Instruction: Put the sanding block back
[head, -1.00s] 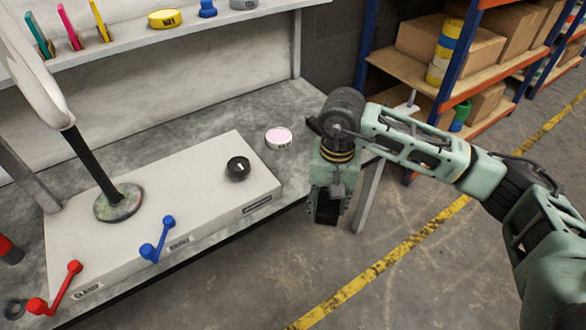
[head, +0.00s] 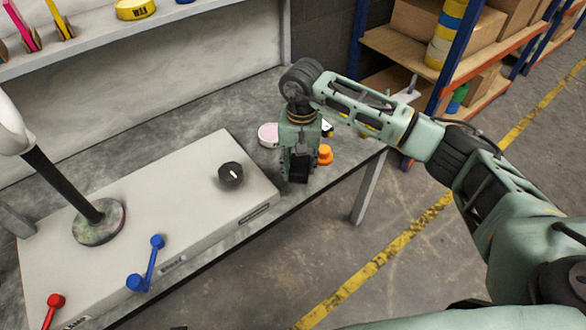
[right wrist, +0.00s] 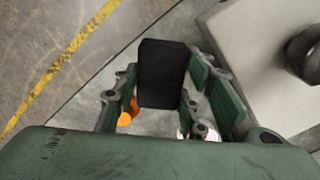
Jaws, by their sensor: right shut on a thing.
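The sanding block (right wrist: 162,75) is a dark, nearly black block. It sits between the two fingers of my right gripper (right wrist: 165,90) in the right wrist view. In the head view the right gripper (head: 298,172) points down near the right end of the bench, and the block's dark end (head: 299,168) shows at its fingers. The gripper is shut on the block. I cannot tell whether the block touches the bench. My left gripper is not in view.
A white box (head: 170,195) with a black knob (head: 231,174), a blue lever (head: 150,264) and a red lever (head: 53,308) stands left of the gripper. A pink-topped tin (head: 268,135) and an orange item (head: 325,154) are close by. Shelving (head: 440,60) stands behind right.

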